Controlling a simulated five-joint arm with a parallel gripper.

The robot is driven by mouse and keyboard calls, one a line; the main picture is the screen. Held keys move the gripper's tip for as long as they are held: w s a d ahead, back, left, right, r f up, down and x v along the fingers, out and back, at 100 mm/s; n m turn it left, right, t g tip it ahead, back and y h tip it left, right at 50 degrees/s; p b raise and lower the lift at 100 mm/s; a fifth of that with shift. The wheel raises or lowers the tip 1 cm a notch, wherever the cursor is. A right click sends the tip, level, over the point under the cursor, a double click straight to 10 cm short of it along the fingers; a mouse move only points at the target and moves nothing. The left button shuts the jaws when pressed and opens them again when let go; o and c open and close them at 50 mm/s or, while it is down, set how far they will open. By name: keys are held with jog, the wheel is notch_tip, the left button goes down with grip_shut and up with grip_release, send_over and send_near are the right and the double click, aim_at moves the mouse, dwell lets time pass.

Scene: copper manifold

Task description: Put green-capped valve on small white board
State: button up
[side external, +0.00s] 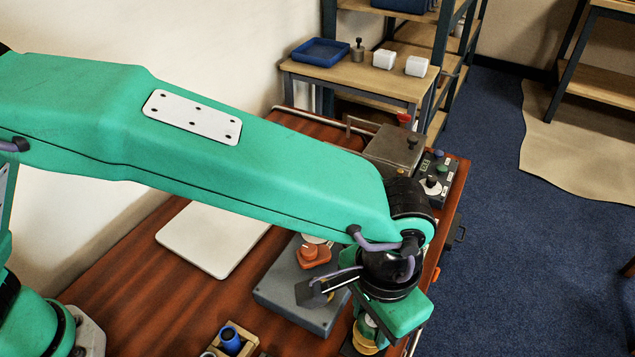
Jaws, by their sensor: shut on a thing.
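The small white board (213,238) lies flat and bare on the wooden bench, left of my gripper and partly hidden by my arm. My gripper (352,318) is at the bench's front right, beside the grey block (292,300). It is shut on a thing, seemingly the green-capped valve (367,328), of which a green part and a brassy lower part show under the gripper. My wrist hides most of the valve and the grip. I cannot tell whether the valve touches what is below it.
An orange-handled valve (313,252) stands on the grey block. A wooden holder with a blue tube (230,340) is at the front. A metal box (395,150) and a control box with knobs (436,180) stand behind my wrist. Bare bench lies left of the grey block.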

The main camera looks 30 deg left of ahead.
jog(key=w+a+n, duration=0.3)
jog(key=a+n, duration=0.5)
jog(key=a, duration=0.7)
jog(key=w+a+n, duration=0.4)
jog(key=a+n, duration=0.5)
jog(key=a, duration=0.6)
jog(key=shift+a+r, duration=0.2)
jog(key=shift+r, duration=0.25)
jog(key=shift+w, duration=0.1)
send_over(225, 216)
notch_tip(225, 216, down, 7)
jog(key=shift+f, duration=2)
jog(key=shift+f, duration=0.1)
jog(key=o, duration=0.6)
jog(key=shift+f, duration=0.1)
jog(key=o, duration=0.4)
jog(key=shift+o, duration=0.2)
